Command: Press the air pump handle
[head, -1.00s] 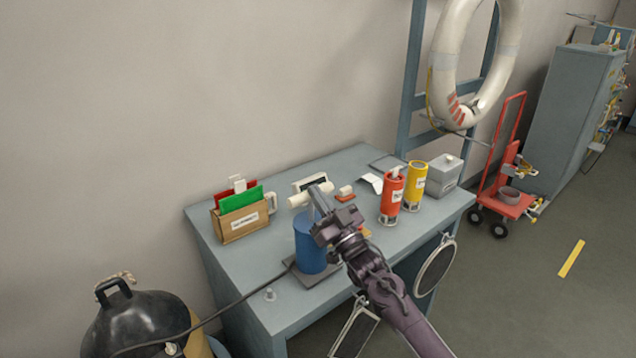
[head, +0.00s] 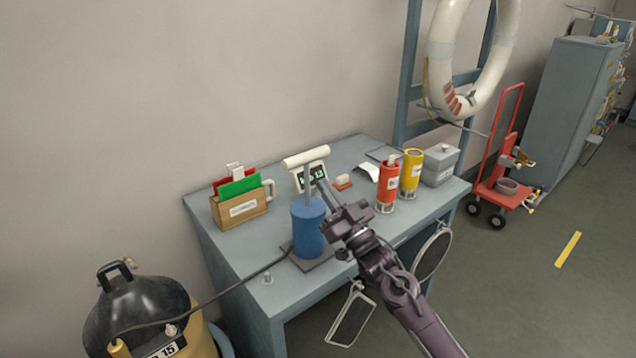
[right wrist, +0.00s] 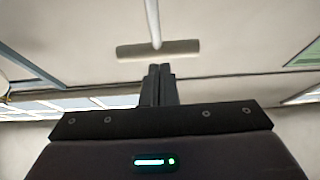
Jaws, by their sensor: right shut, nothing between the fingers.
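The air pump on the table has a blue cylinder (head: 309,228) on a dark base plate. Its cream T-shaped handle (head: 305,158) stands raised on a thin rod above the cylinder. In the right wrist view the handle bar (right wrist: 158,49) lies crosswise just past my fingertips, with its rod running up the picture. My right gripper (head: 322,185) is shut and empty, with its fingers pointing up and left. It is close to the rod's right side, below the level of the handle bar. I cannot tell whether it touches the pump. My left gripper is not in view.
A small display reading 13 (head: 312,174) stands behind the pump. A file box (head: 240,209) and mug are left; red (head: 387,187) and yellow (head: 411,174) cylinders are right. A hose runs from the pump to a black-topped tank (head: 140,310).

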